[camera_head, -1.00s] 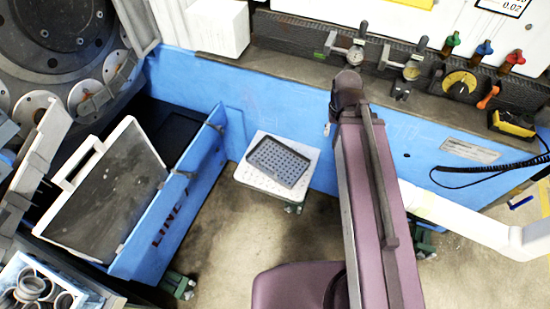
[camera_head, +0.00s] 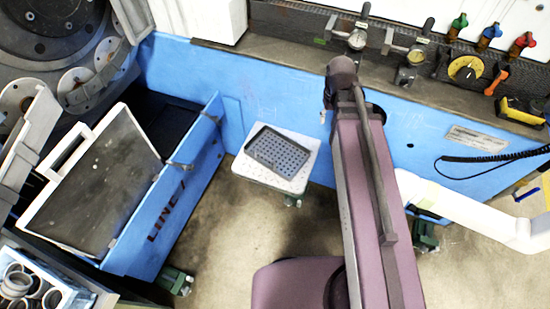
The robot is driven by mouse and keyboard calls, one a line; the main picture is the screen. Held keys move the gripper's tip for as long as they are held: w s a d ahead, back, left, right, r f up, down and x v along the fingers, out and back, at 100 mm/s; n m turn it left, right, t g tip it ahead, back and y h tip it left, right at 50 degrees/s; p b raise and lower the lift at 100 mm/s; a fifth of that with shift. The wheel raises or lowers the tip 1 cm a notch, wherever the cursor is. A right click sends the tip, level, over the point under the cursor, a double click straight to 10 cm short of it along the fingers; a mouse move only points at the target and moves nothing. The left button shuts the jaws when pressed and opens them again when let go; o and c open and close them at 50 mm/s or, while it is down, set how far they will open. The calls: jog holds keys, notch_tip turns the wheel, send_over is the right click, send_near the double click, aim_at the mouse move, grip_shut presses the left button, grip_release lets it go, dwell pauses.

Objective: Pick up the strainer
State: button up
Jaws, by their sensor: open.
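A dark grey, shallow rectangular tray with a perforated base (camera_head: 264,147) looks like the strainer. It lies flat on a small white perforated stool top (camera_head: 246,168), in front of the blue wall panel, left of the picture's middle. Nothing covers it. My purple arm rises from the bottom to the right of the stool, apart from the tray. My gripper does not show, so its distance from the tray cannot be told.
A blue bin (camera_head: 160,225) marked LINE 1, with a white-framed dark panel (camera_head: 95,185), stands left of the stool. A crate of metal rings (camera_head: 35,290) is at lower left. Gauges and a yellow dial (camera_head: 466,69) line the ledge. The floor before the stool is clear.

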jog(key=w+a+f+n+b, duration=0.4)
jog(key=w+f+b, duration=0.4)
jog(key=f+b, duration=0.2)
jog(key=w+a+f+n+b, duration=0.5)
jog(key=w+a+f+b, duration=0.2)
jog(key=f+b, duration=0.3)
notch_tip(320, 180, down, 2)
jog(key=shift+w+a+f+b, duration=0.2)
jog(key=shift+w+b, duration=0.2)
jog(key=shift+w, duration=0.45)
jog(key=shift+r, duration=0.1)
jog(key=b, duration=0.9)
send_over(288, 142)
notch_tip(288, 142, down, 9)
jog(key=shift+r, duration=0.2)
jog(key=shift+f, duration=0.1)
jog(key=shift+w+f+b, duration=0.2)
jog(key=shift+f+b, duration=2.2)
jog(key=shift+f, duration=0.15)
